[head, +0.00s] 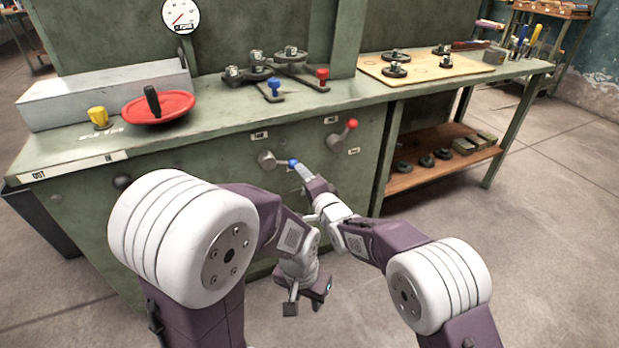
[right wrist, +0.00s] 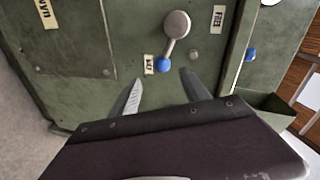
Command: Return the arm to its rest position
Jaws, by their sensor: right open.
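My right arm (head: 372,243) reaches from the right toward the green cabinet front, near a lever (head: 267,159) with a blue knob (head: 292,163). In the right wrist view my right gripper (right wrist: 160,76) is open. Its two fingers are apart, and the blue knob (right wrist: 163,64) shows between and beyond their tips; I cannot tell the exact gap. Nothing is held in it. My left gripper (head: 305,303) hangs low in front of the cabinet, pointing down, with its fingers apart and nothing visible between them.
The green bench top (head: 225,110) holds a red handwheel (head: 158,107), a yellow knob (head: 98,117) and several dark fittings. A red-knobbed lever (head: 350,125) is on the cabinet front. A wooden lower shelf (head: 420,178) is at right. The floor (head: 560,230) at right is clear.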

